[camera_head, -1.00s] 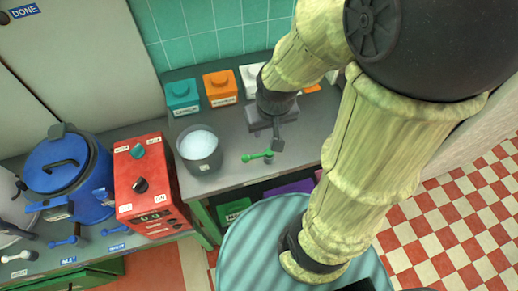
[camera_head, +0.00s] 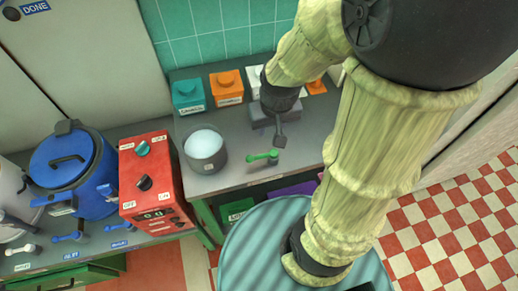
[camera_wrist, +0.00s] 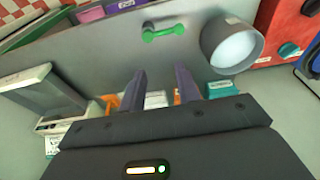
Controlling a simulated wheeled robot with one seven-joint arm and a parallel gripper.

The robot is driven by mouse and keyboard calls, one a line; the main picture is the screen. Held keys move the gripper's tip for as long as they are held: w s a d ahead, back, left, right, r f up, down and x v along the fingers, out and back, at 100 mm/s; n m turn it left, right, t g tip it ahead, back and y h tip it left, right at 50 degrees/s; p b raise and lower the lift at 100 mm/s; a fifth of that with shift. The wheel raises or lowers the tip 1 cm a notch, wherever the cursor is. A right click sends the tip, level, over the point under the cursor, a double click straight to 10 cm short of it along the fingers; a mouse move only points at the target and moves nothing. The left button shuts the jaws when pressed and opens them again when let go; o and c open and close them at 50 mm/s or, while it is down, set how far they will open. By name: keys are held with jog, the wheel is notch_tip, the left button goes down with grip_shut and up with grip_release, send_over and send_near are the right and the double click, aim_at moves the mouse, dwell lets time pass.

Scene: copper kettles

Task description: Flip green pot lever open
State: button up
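A green lever (camera_head: 262,156) lies near the front edge of the grey counter, to the right of a grey pot (camera_head: 205,165) with white contents. In the wrist view the green lever (camera_wrist: 163,31) shows a knob at each end, just left of the grey pot (camera_wrist: 212,42). My gripper (camera_head: 281,143) is over the counter just beyond and right of the lever, apart from it as far as I can tell. In the wrist view the fingers of my gripper (camera_wrist: 160,75) are spread with nothing between them. No green pot body is visible.
A red control box (camera_head: 150,185) and a blue pot (camera_head: 75,165) with a blue lever (camera_head: 68,236) stand at left. Teal (camera_head: 188,95) and orange (camera_head: 227,85) boxes line the back wall.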

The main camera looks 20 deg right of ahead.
jog(key=w, duration=0.2)
jog(key=w+f+g, duration=0.1)
jog(key=w, duration=0.1)
jog(key=w+a+f+g, duration=0.1)
jog(key=w, duration=0.1)
jog(key=shift+f, duration=0.25)
grip_shut()
jog(key=w+a+f+g, duration=0.1)
jog(key=w+f+g, duration=0.2)
jog(key=w+f, duration=0.3)
jog(key=shift+w+a, duration=0.35)
jog(key=shift+w, duration=0.35)
